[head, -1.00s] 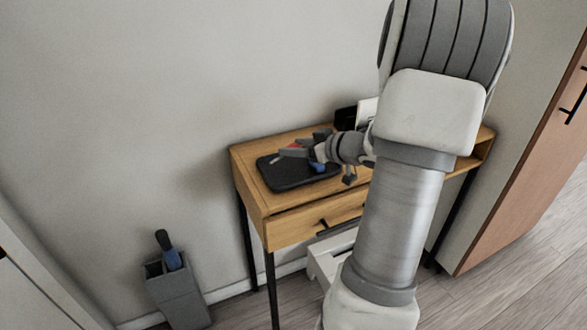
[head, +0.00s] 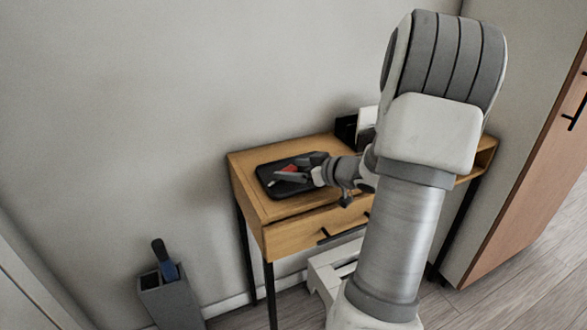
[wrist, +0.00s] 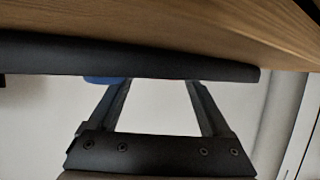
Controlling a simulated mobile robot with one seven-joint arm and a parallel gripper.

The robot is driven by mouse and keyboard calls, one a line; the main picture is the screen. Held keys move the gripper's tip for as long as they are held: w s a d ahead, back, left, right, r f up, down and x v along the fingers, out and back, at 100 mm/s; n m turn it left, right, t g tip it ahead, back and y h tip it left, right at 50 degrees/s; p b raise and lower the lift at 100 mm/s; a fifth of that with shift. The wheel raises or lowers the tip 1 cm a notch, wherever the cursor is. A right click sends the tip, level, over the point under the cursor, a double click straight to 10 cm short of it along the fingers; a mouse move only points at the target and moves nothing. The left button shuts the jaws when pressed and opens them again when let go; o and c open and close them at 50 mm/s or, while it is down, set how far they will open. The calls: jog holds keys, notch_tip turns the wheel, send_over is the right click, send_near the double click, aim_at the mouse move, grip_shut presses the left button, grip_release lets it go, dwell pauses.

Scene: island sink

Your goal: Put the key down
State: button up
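My gripper (head: 285,170) is low over the black tray (head: 270,190) on the wooden desk, reaching in from the right. A small red patch (head: 290,168) shows between its fingers in the head view; I cannot tell whether it is the key or part of the gripper. In the wrist view the fingers (wrist: 157,88) stand apart with a clear gap, and their far ends meet the dark tray edge (wrist: 180,68). A blue thing (wrist: 103,79) shows at that edge beside the left finger. No key can be clearly made out.
The wooden desk (head: 250,210) stands against the wall, with a black box (head: 346,130) at its back. A grey bin (head: 170,303) with a blue-and-black object (head: 164,260) stands at lower left. A brown cabinet (head: 535,190) is at the right.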

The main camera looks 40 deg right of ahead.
jog(key=shift+o, duration=0.3)
jog(key=shift+s+r, duration=0.15)
jog(key=shift+r, duration=0.15)
jog(key=p+v, duration=0.4)
jog(key=v, duration=0.7)
jog(key=shift+s+d, duration=0.1)
jog(key=shift+s, duration=0.25)
